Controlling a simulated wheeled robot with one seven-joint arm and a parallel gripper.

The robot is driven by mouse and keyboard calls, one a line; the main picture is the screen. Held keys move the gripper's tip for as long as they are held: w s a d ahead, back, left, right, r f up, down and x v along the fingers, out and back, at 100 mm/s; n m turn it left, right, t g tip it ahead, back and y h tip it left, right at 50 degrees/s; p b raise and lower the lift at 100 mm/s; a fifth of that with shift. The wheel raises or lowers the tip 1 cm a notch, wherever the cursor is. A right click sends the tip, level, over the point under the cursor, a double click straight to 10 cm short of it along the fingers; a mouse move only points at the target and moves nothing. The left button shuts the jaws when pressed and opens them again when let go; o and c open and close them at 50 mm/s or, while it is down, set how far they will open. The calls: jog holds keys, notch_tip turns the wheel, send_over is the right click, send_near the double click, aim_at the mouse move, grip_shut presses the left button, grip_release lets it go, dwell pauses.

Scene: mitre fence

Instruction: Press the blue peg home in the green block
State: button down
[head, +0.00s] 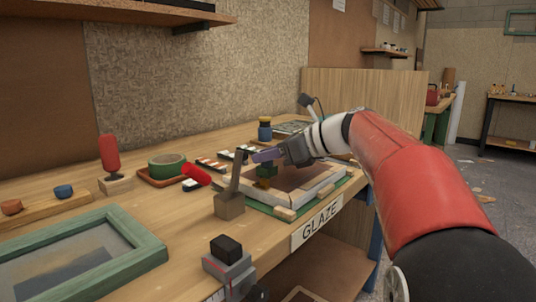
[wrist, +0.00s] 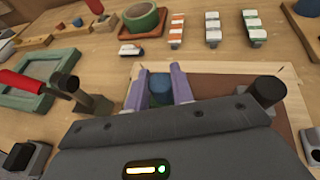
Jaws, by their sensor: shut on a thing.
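My gripper (head: 262,156) is over the pale-edged board on the bench, its purple fingers pointing left in the head view. In the wrist view the fingers (wrist: 159,88) are closed on the two sides of the blue peg (wrist: 160,84).
The pale frame (head: 312,196) with a brown panel lies under the gripper, near the bench edge with the GLAZE label (head: 318,223). A green picture frame (head: 150,251) lies at front left.

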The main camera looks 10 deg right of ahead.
jog(key=shift+f, duration=0.25)
jog(key=c, duration=1.1)
grip_release()
jog(key=shift+r, duration=0.15)
jog(key=c, duration=0.4)
jog(key=shift+o, duration=0.2)
jog(key=shift+r, duration=0.15)
jog(key=shift+r, duration=3.35)
jog(key=shift+d, duration=0.1)
